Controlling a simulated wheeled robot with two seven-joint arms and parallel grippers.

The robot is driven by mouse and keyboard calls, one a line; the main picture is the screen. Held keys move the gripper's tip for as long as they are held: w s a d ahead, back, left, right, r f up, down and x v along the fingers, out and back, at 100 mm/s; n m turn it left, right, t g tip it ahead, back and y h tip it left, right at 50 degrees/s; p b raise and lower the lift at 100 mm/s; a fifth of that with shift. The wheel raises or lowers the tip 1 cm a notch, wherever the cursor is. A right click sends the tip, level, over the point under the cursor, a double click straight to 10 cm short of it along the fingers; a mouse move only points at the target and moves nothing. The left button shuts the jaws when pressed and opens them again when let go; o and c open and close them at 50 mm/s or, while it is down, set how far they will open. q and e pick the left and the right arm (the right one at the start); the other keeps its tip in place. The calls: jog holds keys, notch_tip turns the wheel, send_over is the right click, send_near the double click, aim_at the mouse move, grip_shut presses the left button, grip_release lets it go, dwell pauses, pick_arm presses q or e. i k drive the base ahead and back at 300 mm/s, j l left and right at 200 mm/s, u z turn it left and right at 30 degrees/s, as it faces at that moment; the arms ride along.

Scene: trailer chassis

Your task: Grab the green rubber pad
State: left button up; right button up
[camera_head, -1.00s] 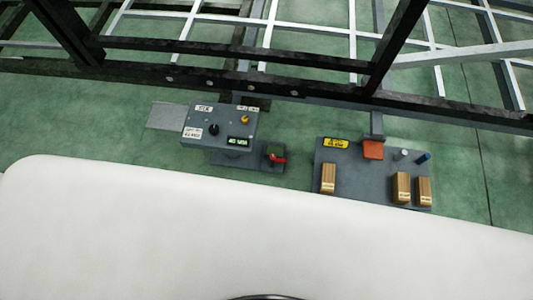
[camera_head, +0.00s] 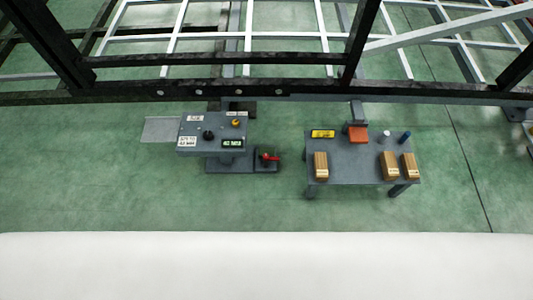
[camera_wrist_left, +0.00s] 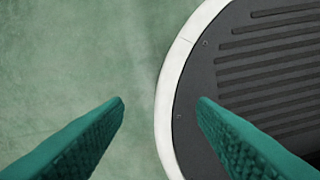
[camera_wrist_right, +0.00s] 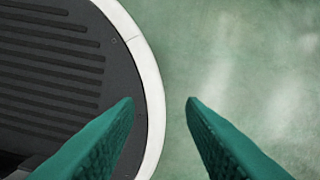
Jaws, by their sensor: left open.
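I cannot make out a green rubber pad in any view. In the head view, a grey table (camera_head: 350,167) stands to the right of centre and bears several small items, none of them clearly a green pad. My left gripper (camera_wrist_left: 161,100) shows in the left wrist view with its two teal fingers apart and nothing between them. My right gripper (camera_wrist_right: 160,101) shows in the right wrist view, also with its teal fingers apart and empty. Both point down over the green floor. Neither gripper shows in the head view.
A dark chassis frame (camera_head: 300,97) spans the back. Green floor lies in front.

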aim_at(271, 151)
jog(key=i+j+z, duration=0.1)
jog(key=j, duration=0.2)
jog(key=i+j, duration=0.25)
jog(key=i+j+z, duration=0.15)
jog(key=j, duration=0.2)
jog(key=i+j+z, duration=0.1)
jog(key=j, duration=0.2)
jog(key=i+j, duration=0.2)
jog(key=j, duration=0.15)
jog(key=z, duration=0.05)
